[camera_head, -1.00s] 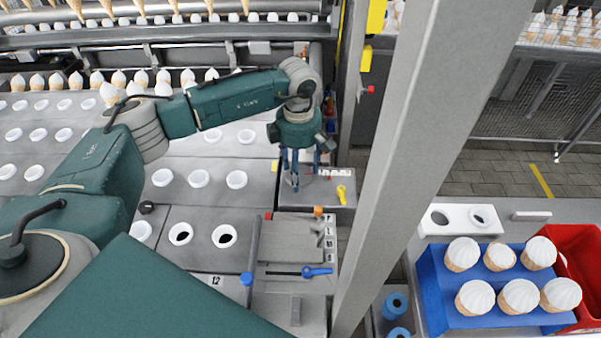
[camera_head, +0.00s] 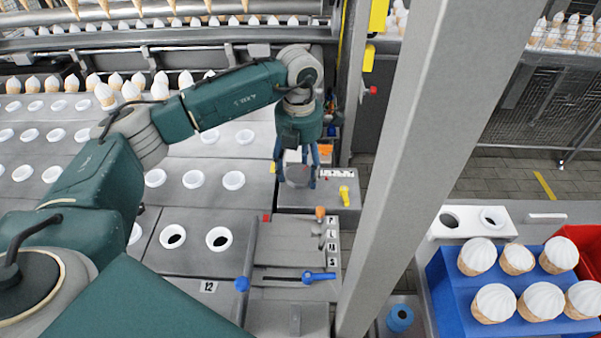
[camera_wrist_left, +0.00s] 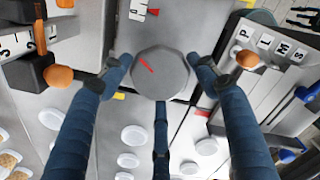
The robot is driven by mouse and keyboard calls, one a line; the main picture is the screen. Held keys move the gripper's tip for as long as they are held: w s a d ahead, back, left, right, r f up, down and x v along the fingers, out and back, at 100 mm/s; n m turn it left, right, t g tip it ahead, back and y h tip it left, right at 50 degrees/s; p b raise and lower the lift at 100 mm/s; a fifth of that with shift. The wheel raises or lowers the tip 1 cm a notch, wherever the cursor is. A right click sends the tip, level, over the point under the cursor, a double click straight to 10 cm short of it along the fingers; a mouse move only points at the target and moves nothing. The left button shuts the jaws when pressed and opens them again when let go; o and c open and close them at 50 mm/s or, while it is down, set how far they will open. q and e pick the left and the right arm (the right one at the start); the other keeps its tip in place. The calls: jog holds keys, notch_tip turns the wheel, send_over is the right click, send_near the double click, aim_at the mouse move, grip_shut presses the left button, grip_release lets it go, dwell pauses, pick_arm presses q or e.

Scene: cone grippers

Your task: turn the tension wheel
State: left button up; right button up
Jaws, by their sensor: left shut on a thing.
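The tension wheel appears to be the grey, many-sided knob (camera_wrist_left: 160,75) in the left wrist view, with a short red mark on its face slanting up to the left. It also shows in the head view (camera_head: 297,175), above the small grey panel beside the yellow lever. My left gripper (camera_head: 299,168) reaches down over it from above, its blue fingers closed around its sides. In the left wrist view the fingers of my left gripper (camera_wrist_left: 160,88) flank the wheel left, right and below. The wheel's underside is hidden. My right gripper is not in view.
A yellow lever (camera_head: 345,195) stands close to the right of the wheel. Nearer are an orange-knobbed lever (camera_head: 320,213) and a blue-handled slider (camera_head: 318,276). A grey post (camera_head: 405,160) rises to the right. A blue tray (camera_head: 455,300) holds several ice-cream cones.

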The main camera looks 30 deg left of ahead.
aim_at(299, 176)
pick_arm(q)
jog(key=shift+s+f+n+b, duration=0.2)
jog(key=shift+n+b, duration=0.1)
jog(key=shift+n, duration=0.75)
jog(key=shift+s+f+n+b, duration=0.2)
jog(key=shift+n+b, duration=0.1)
jog(key=shift+n, duration=0.75)
jog(key=shift+d, duration=0.1)
jog(key=o, duration=1.1)
jog(key=shift+r, duration=0.3)
jog(key=shift+r, duration=0.1)
jog(key=shift+w+r, duration=0.1)
jog(key=shift+r, duration=0.1)
notch_tip(299, 176, up, 11)
jog(key=shift+r, duration=0.2)
